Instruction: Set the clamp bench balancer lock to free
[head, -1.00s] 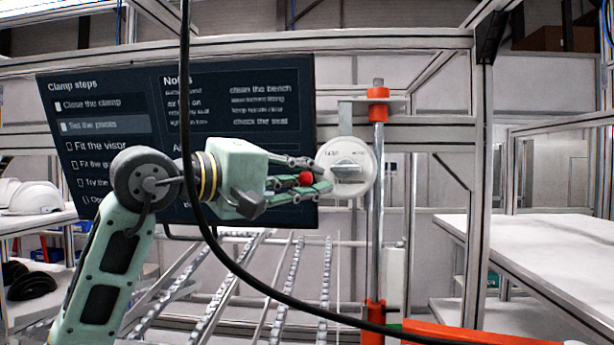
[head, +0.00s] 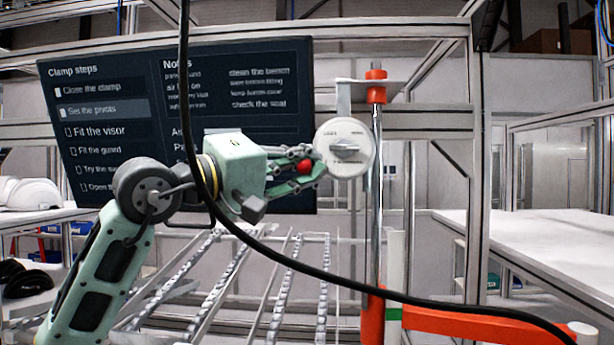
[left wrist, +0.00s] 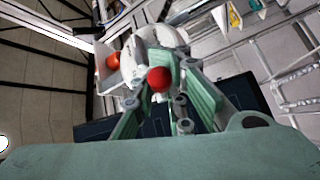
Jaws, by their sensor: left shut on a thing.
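The balancer lock is a white round dial (head: 338,165) with a grey raised handle (head: 345,148) across its middle, on the post bracket in the head view. Its small lettering is too blurred to read surely. A red ball knob (head: 304,167) sits just left of the dial. My left gripper (head: 306,170) is shut on this red knob, fingers pointing right at the dial. The left wrist view shows the red knob (left wrist: 159,79) between the fingers, with the white dial (left wrist: 152,42) behind. Any link between knob and dial is hidden. My right gripper is not in view.
A dark screen (head: 110,150) hangs behind my left arm. A black cable (head: 300,303) crosses in front of it. A steel post (head: 377,220) with orange collars stands right of the dial. An orange bar (head: 460,325) lies low at right. A white table (head: 540,255) stands right.

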